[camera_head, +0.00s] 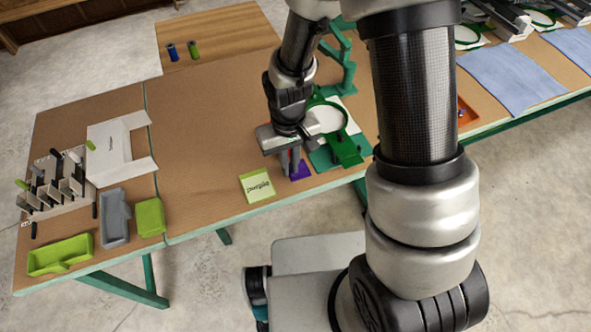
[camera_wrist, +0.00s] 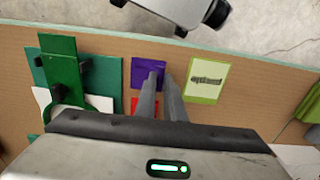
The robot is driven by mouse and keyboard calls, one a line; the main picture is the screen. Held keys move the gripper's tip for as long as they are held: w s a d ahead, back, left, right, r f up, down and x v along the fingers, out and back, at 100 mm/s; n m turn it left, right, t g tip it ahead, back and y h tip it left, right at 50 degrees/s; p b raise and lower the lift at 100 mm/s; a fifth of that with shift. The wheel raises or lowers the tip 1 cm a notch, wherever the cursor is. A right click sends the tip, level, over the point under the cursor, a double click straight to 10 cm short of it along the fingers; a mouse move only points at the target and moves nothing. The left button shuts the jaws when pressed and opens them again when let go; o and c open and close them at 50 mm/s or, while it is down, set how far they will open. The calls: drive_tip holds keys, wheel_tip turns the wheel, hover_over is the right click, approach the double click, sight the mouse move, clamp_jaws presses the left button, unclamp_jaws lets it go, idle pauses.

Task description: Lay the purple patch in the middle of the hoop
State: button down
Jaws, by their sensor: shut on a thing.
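The purple patch (camera_head: 300,171) is at the front edge of the table, just left of the green hoop stand. It also shows in the wrist view (camera_wrist: 138,70), with one finger across it. My gripper (camera_head: 290,172) points down at the patch, its fingers close together at the patch's side; in the wrist view the fingertips (camera_wrist: 160,74) are at its right part. It is shut on the patch; the exact grip is hard to see. The green hoop (camera_head: 346,113) with white cloth inside is right of and behind my gripper, partly hidden by it.
A red patch (camera_wrist: 145,105) lies beside the purple one. A yellow-green labelled card (camera_head: 257,187) lies left of my gripper. Green and grey trays (camera_head: 60,254), a white holder (camera_head: 120,145) and a tool rack are farther left. The table between is clear. The green stand's clamp (camera_head: 345,150) rises beside the hoop.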

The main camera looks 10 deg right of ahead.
drive_tip(key=shift+r+p, duration=1.05)
drive_tip(key=shift+r, duration=0.6)
drive_tip(key=shift+w, duration=0.15)
